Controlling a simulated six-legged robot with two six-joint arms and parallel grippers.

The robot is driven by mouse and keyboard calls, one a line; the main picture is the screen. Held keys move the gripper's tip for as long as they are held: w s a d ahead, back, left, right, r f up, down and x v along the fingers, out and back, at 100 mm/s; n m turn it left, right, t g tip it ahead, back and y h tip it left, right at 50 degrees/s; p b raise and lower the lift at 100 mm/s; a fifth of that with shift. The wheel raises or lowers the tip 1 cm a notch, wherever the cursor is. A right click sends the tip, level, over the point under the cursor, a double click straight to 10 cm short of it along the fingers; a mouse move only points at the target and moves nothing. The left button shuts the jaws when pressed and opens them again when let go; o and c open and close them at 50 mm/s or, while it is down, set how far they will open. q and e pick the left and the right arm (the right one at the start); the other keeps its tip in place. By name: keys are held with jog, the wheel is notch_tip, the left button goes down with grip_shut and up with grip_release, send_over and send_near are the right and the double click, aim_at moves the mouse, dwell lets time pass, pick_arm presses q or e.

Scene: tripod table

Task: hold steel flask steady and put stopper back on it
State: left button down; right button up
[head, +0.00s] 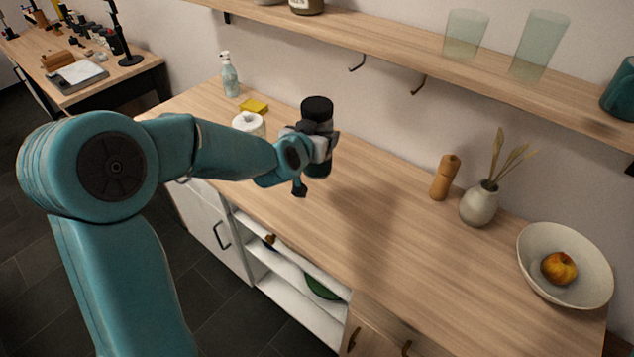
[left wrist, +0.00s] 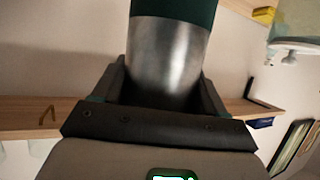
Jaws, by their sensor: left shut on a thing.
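The steel flask (head: 317,126) is upright above the wooden counter, with a black top end, a pale metal middle and a dark lower part. I cannot tell whether the black top end (head: 317,106) is the stopper. No separate stopper shows. My left gripper (head: 324,145) is shut on the flask around its middle. In the left wrist view the flask's steel band (left wrist: 168,55) sits between the two fingers (left wrist: 165,95), with a dark green part beyond it. I cannot tell whether the flask's base touches the counter. My right gripper is not in view.
A soap bottle (head: 230,75), a yellow sponge (head: 254,106) and a white roll-like object (head: 248,123) stand left of the flask. A wooden mill (head: 444,178), a vase (head: 479,205) and a bowl (head: 530,275) with fruit stand right. The counter (head: 370,225) between is clear. A shelf (head: 400,60) runs above.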

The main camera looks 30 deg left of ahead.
aim_at(317, 173)
pick_arm(q)
notch_tip(317, 173, down, 8)
jog(key=shift+w+f, duration=0.1)
notch_tip(317, 173, down, 4)
jog(key=shift+r, duration=0.2)
dwell(0.4)
jog(key=shift+c, duration=0.2)
grip_release()
jog(key=shift+f, duration=0.2)
